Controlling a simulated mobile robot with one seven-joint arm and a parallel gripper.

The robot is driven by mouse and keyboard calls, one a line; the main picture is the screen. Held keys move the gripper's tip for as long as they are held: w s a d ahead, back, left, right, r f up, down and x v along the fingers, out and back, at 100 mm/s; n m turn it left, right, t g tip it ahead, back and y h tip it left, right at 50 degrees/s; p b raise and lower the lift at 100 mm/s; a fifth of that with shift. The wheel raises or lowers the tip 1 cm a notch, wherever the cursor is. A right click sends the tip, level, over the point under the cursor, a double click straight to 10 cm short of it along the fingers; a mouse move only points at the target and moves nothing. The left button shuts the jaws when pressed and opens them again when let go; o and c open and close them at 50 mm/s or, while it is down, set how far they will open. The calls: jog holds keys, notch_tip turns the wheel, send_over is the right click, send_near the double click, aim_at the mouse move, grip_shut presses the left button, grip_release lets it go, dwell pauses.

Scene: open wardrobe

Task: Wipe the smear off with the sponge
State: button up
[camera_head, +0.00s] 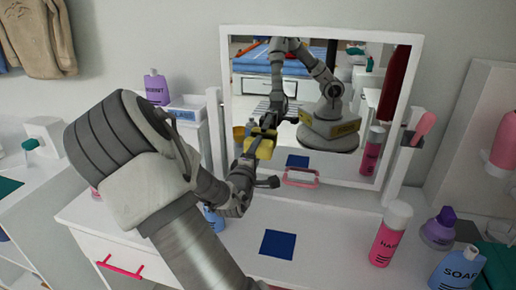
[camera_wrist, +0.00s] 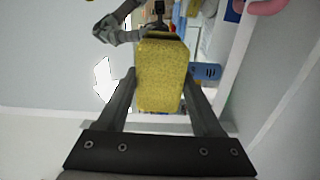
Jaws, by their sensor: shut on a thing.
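My gripper (camera_head: 257,156) is in front of the mirror (camera_head: 342,55) on the white dressing table. It is shut on the yellow sponge (camera_head: 262,147), held up near the lower left part of the glass. In the wrist view the sponge (camera_wrist: 160,76) sits between the two fingers of my gripper (camera_wrist: 161,92), with its far end toward the mirror. I cannot tell whether the sponge touches the glass. I cannot make out a smear; my arm and the sponge hide part of the mirror.
A pink-labelled bottle (camera_head: 391,234), a purple bottle (camera_head: 439,228) and a blue soap bottle (camera_head: 457,268) stand at the right. A dark blue square (camera_head: 278,244) lies on the tabletop. A pink hairbrush (camera_head: 423,127) is at the mirror's right post. The tabletop's middle is mostly clear.

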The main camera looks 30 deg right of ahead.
jog(key=shift+p+v, duration=0.7)
jog(key=shift+v, duration=1.7)
jog(key=shift+s+a, duration=0.1)
jog(key=p+v, duration=0.1)
jog(key=v, duration=0.1)
jog(key=shift+s+a, duration=0.25)
